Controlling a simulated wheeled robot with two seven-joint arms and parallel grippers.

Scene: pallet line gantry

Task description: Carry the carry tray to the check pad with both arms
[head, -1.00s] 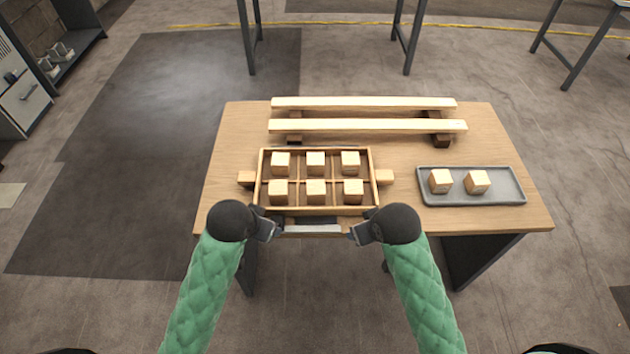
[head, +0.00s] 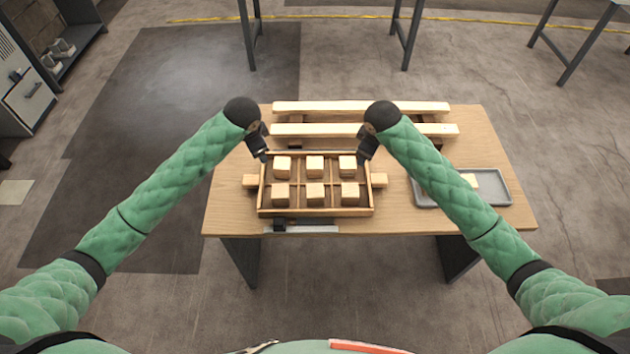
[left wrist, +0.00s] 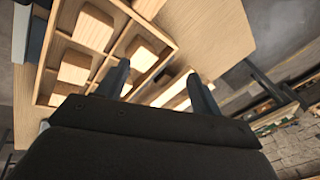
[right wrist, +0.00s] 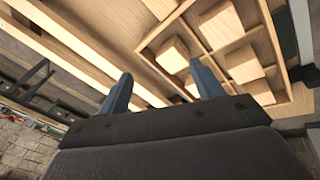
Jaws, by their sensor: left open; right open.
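The carry tray (head: 315,212) is a wooden tray with dividers, flat on the table. It holds several pale wooden blocks (head: 315,193), one per compartment. My left gripper (head: 265,158) is open and empty above the tray's back left corner. My right gripper (head: 363,158) is open and empty above the back right corner. Both wrist views show the spread fingers with tray and blocks beyond them. I cannot tell which surface is the check pad.
Two long wooden slats (head: 361,107) lie across the table's back on dark supports. A pale grey strip (head: 310,229) lies at the table's (head: 222,215) front edge.

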